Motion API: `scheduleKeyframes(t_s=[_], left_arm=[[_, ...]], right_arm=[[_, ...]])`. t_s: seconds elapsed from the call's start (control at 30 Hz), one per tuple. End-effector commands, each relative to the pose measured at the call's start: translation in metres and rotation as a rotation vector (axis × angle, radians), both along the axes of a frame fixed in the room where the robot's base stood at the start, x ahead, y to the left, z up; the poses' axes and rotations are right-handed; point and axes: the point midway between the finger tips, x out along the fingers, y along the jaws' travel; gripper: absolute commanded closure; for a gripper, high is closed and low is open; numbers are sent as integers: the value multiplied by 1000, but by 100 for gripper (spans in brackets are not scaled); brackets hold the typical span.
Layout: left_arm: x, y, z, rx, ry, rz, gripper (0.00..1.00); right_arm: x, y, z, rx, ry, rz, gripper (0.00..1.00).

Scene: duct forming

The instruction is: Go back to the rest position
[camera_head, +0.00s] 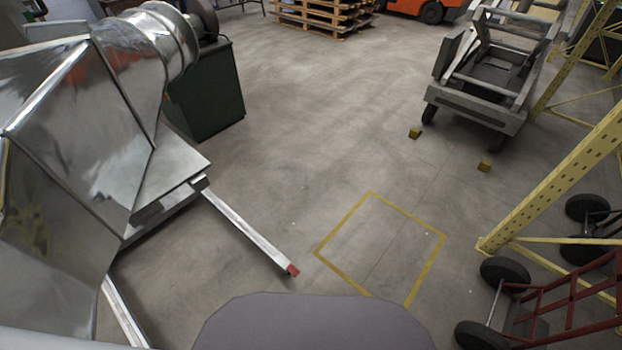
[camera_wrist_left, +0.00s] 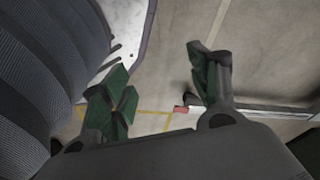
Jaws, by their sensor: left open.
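My left gripper (camera_wrist_left: 158,72) shows in the left wrist view, with its two dark green fingers spread apart. Nothing is between the fingers; bare floor shows behind them. Neither gripper shows in the head view. My right gripper is in no view.
In the head view a large shiny metal duct (camera_head: 115,110) fills the left side, by a green cabinet (camera_head: 208,95). A red-tipped metal rail (camera_head: 245,228) reaches across the floor. A yellow floor square (camera_head: 345,222) is empty. A grey cart (camera_head: 480,105), yellow rack (camera_head: 560,180) and red hand truck (camera_head: 560,305) stand right.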

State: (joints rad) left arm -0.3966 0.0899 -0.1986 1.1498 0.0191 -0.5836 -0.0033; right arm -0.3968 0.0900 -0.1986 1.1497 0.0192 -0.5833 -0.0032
Motion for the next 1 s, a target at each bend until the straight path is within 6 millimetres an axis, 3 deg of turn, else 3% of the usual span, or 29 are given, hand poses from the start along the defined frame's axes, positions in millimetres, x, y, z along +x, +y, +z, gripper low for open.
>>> scheduleKeyframes(t_s=[1.0], left_arm=[[-117, 39, 27, 35, 58, -6, 39]], right_arm=[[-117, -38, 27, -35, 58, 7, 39]])
